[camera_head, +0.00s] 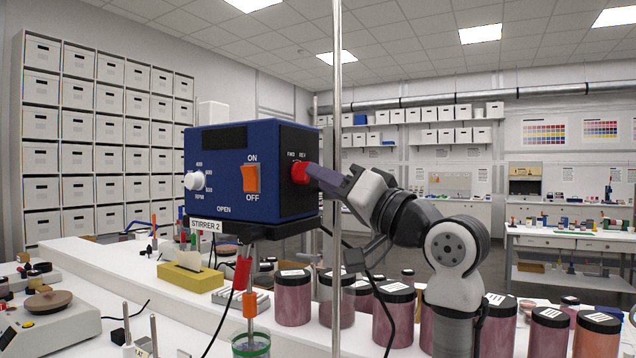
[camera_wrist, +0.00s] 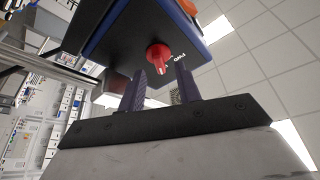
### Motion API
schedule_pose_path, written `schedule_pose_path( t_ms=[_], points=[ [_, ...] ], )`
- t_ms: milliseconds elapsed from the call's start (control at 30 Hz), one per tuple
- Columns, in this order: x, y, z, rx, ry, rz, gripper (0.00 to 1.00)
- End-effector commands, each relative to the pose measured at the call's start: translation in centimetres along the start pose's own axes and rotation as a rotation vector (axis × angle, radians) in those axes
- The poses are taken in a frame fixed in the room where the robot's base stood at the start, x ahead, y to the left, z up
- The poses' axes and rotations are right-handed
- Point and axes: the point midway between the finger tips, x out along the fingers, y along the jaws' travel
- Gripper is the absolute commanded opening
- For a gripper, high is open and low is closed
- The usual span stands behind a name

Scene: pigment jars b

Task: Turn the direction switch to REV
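A blue box labelled STIRRER 2 (camera_head: 218,178) stands on a post in the head view. Its black side panel carries a round red direction switch (camera_head: 300,173), with FWD and REV printed above it. The switch also shows in the wrist view (camera_wrist: 158,56), with a narrow raised grip. I cannot tell clearly which label it points at. My gripper (camera_head: 328,180) faces the panel from the right. In the wrist view my gripper (camera_wrist: 161,80) is open, its two dark fingers apart with the red switch between them near the tips. Neither finger clearly touches it.
An orange ON/OFF rocker (camera_head: 251,180) and a white knob (camera_head: 195,181) are on the box's front. A vertical metal rod (camera_head: 337,90) stands close to my gripper. Several lidded jars (camera_head: 394,313) line the shelf below my arm. Dark cables hang nearby.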

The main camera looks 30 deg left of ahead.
Motion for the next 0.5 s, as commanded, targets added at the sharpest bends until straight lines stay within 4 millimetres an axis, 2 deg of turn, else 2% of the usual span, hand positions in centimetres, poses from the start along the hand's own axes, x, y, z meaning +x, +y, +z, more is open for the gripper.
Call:
schedule_pose_path(
  t_ms=[33, 300, 500],
  points=[
    [-1.4, 0.3, 0.3, -0.003, 0.004, 0.003, 0.34],
    [-7.6, 0.2, 0.3, -0.002, 0.002, 0.002, 0.34],
    [-10.4, 0.1, 0.1, 0.000, 0.002, 0.002, 0.34]
  ],
)
